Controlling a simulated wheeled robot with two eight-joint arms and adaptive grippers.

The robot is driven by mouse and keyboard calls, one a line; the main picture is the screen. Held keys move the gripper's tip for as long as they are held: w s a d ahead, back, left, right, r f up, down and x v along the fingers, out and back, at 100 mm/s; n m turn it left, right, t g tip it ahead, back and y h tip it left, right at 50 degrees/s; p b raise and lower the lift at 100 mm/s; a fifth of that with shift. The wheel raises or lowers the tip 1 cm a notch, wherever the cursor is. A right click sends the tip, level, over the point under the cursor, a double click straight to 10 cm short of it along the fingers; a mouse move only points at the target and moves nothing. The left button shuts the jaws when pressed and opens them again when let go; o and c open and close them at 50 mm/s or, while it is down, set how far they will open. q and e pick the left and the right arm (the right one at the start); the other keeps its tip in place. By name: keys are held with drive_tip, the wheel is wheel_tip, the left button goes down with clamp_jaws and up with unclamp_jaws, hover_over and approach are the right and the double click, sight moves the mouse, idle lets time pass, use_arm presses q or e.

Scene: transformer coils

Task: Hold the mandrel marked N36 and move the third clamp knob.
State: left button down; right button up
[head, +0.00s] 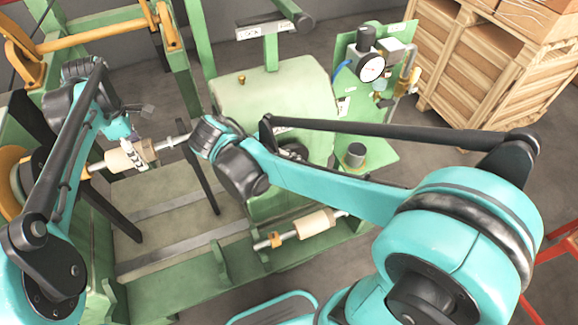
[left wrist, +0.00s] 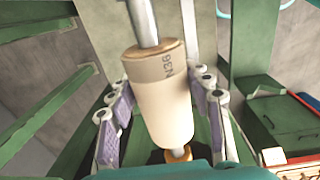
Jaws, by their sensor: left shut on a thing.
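The mandrel marked N36 (left wrist: 158,110) is a pale cylinder with a tan band at one end, on a metal shaft. It also shows in the head view (head: 119,161). My left gripper (left wrist: 163,118) has its purple-padded fingers on both sides of the mandrel and is shut on it; in the head view this gripper (head: 133,154) is partly covered by my arm. An orange collar (left wrist: 178,154) sits on the shaft at the mandrel's near end. My right arm reaches to the middle of the head view, but its gripper is hidden. I cannot tell which part is the third clamp knob.
A second pale mandrel (head: 313,223) lies on a rod at the front of the green machine, beside an orange collar (head: 275,240). A green panel carries a pressure gauge (head: 372,68). Wooden crates (head: 490,75) stand at the back right. Green frame beams surround the left arm.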

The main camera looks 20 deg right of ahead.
clamp_jaws()
drive_tip(key=y, duration=0.3)
drive_tip(key=shift+s+d, duration=0.1)
drive_tip(key=shift+y, duration=0.7)
use_arm(q)
drive_tip(key=shift+d, duration=0.1)
use_arm(e)
drive_tip(key=shift+a, duration=0.2)
